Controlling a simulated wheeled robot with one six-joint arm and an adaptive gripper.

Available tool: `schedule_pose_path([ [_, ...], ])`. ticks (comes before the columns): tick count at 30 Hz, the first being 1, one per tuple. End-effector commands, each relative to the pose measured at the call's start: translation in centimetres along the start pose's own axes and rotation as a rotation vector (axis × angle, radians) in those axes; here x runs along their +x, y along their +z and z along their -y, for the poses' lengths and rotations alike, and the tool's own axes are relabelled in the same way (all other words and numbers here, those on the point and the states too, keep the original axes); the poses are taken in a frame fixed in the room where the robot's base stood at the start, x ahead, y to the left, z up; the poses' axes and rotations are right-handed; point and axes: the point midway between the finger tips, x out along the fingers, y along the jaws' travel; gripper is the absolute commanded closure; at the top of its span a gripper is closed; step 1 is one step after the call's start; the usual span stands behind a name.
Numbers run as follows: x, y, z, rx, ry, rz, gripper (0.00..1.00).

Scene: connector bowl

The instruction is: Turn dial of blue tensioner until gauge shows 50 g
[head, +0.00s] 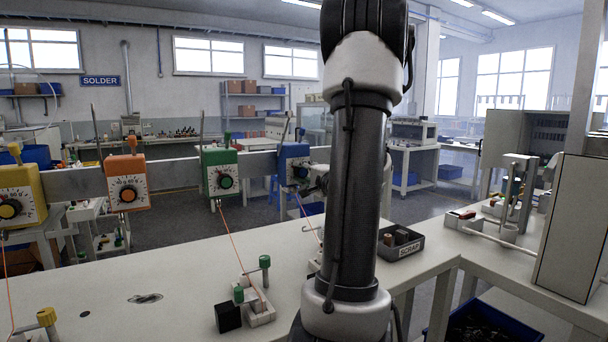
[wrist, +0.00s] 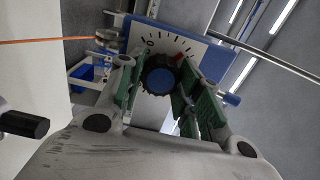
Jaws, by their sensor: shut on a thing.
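The blue tensioner (head: 293,150) hangs on the grey rail just left of my arm in the head view. In the wrist view its white scale plate (wrist: 160,38) shows tick marks around a black dial (wrist: 160,76) with a blue centre. A small red mark shows at the dial's upper right edge. My gripper (wrist: 157,92) has its green-padded fingers on both sides of the dial and is shut on it. The scale numbers are too small to read, except a 0 near the upper left. No gauge reading can be made out.
Green (head: 220,172), orange (head: 127,183) and yellow (head: 20,196) tensioners hang along the same rail (head: 177,172) to the left. A scrap tray (head: 398,244) stands on the white bench (head: 160,275). An orange wire (wrist: 45,40) runs from the blue tensioner.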

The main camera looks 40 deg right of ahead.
Motion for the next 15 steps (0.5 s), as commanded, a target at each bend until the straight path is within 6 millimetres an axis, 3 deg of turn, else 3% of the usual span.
schedule_pose_path([
  [15, -0.05, 0.06, -0.15, -0.058, 0.004, 0.001, 0.89],
])
